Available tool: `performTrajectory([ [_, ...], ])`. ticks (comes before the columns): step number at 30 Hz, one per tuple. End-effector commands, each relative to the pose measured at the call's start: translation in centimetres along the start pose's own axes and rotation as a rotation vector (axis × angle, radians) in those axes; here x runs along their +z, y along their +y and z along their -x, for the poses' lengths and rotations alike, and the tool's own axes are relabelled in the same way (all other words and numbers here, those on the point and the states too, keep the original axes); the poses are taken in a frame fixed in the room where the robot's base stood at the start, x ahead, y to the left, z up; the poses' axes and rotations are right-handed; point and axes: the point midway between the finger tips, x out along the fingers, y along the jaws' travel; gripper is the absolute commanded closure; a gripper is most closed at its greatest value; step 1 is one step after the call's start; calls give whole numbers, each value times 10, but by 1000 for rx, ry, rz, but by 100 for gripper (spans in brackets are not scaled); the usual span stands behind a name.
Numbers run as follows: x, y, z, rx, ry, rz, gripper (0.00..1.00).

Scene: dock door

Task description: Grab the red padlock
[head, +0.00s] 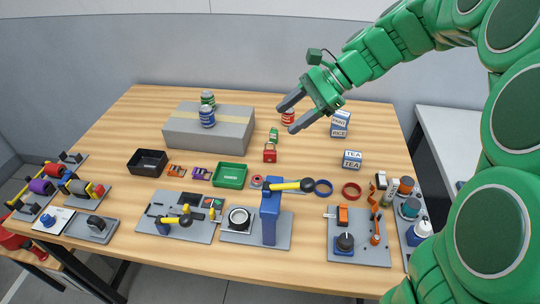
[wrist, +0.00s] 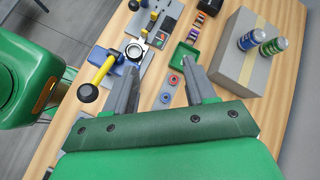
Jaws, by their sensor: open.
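The red padlock (head: 270,154) stands on the wooden table (head: 310,160) near its middle in the head view. My gripper (head: 288,117) is open and empty, held in the air over the back right of the table. In the head view it appears above and to the right of the padlock, apart from it. Its two fingers also show in the wrist view (wrist: 161,65).
A grey box (head: 205,133) with cans on top stands left of the padlock. A green can (head: 273,135) is behind it, and a green tray (head: 230,175) in front. A blue post with a yellow lever (head: 270,215) rises nearer. Boxes (head: 352,159) stand to the right.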

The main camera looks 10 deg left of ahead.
Motion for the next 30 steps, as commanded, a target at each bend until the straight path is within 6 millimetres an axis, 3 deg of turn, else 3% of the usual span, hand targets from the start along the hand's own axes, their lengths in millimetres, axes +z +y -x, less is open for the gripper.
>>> performTrajectory([
  [9, -38, -68, -2, -111, -131, -214, 45],
  [15, -63, -100, -2, -164, -206, -333, 45],
  [30, -96, -136, 0, -224, -295, -475, 45],
])
